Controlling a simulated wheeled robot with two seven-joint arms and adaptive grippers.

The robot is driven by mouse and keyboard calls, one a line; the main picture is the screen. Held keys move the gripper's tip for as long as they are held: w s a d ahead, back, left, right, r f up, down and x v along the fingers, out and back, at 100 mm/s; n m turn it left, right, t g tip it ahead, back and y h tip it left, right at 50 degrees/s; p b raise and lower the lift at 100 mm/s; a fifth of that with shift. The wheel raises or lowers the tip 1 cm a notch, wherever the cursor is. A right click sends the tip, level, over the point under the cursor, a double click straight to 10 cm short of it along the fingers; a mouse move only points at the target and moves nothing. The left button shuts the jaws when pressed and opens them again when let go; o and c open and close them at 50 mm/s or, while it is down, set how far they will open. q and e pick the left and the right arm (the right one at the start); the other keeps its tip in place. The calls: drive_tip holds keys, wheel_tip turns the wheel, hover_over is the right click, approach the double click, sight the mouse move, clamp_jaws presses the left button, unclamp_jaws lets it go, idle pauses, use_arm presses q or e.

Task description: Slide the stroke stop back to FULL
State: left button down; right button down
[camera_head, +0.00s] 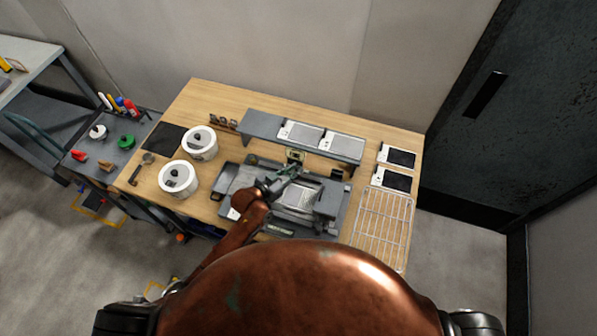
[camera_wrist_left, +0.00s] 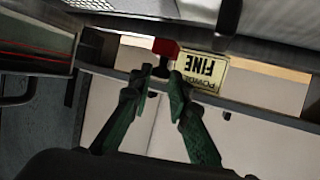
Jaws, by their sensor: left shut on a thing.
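My left gripper (camera_head: 287,176) reaches over the grey machine (camera_head: 333,200) on the wooden table. In the left wrist view its green fingers (camera_wrist_left: 162,74) are closed on a small dark piece with a red block (camera_wrist_left: 165,47) above it, apparently the stroke stop. The fingers hide part of that piece. A cream label (camera_wrist_left: 203,71) just right of the fingertips shows upside down and reads FINE, with smaller print that looks like POWDER. No FULL marking is readable. My right gripper is in neither view.
Two white round tubs (camera_head: 178,179) stand left of the machine. A grey shelf (camera_head: 262,127) with two trays stands behind it. A wire rack (camera_head: 382,222) and two black-and-white panels (camera_head: 392,179) lie to the right. A side cart (camera_head: 117,148) holds small items.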

sight(280, 166)
use_arm(q)
drive_tip(key=a, duration=0.1)
drive_tip(key=w+a, duration=0.1)
drive_tip(key=a, duration=0.3)
drive_tip(key=shift+w+a+b, duration=0.25)
drive_tip(key=shift+w+b, duration=0.1)
drive_tip(key=shift+w, duration=0.05)
drive_tip(key=shift+a, duration=0.1)
drive_tip(key=c, duration=1.8)
unclamp_jaws()
drive_tip(key=shift+c, duration=0.2)
drive_tip(key=v, duration=1.2)
drive_tip(key=shift+s, duration=0.1)
